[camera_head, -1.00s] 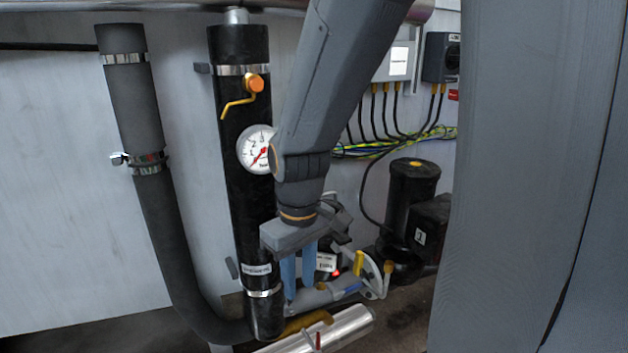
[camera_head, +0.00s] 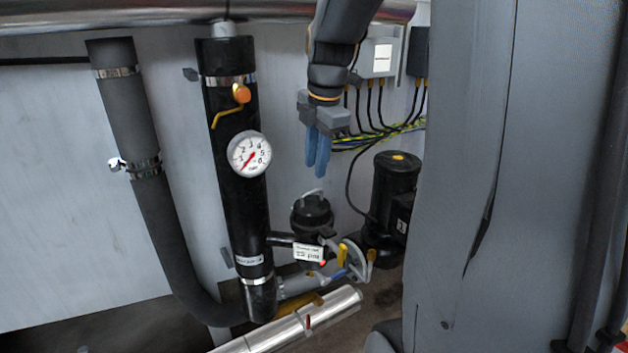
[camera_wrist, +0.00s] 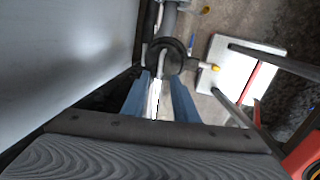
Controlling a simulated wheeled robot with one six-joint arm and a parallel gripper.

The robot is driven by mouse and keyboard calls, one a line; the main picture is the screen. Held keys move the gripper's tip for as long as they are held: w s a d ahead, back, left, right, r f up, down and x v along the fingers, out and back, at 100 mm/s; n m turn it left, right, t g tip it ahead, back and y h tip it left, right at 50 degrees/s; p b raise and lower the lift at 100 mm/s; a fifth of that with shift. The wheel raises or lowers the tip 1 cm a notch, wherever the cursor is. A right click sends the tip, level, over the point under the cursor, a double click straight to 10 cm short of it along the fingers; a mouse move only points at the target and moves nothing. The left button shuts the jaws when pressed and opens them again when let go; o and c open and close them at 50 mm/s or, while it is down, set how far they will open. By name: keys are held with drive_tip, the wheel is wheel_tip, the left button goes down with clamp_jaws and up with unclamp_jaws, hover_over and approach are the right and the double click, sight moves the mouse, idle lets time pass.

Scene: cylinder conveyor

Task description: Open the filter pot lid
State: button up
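The filter pot (camera_head: 312,235) is a small black pot low beside the thick black vertical pipe. Its round black lid (camera_head: 312,211) is on top, with a thin grey handle above it. My gripper (camera_head: 319,172) hangs a little above the pot in the head view, its blue fingers pointing down and slightly apart. In the wrist view my gripper (camera_wrist: 158,85) shows both blue fingers apart. The round black lid (camera_wrist: 165,57) lies beyond their tips. A pale strip shows between the fingers; I cannot tell if it is the handle. Nothing is clearly held.
A pressure gauge (camera_head: 249,154) and orange valve lever (camera_head: 241,94) sit on the black pipe (camera_head: 232,110). A black pump (camera_head: 396,180) stands right of the pot. Cables (camera_head: 385,135) run behind my gripper. A silver pipe (camera_head: 300,325) lies low in front.

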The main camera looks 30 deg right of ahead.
drive_tip(key=p, duration=0.1)
hover_over(313, 205)
wheel_tip(313, 205, down, 7)
drive_tip(key=shift+r, duration=0.2)
clamp_jaws()
idle(1.3)
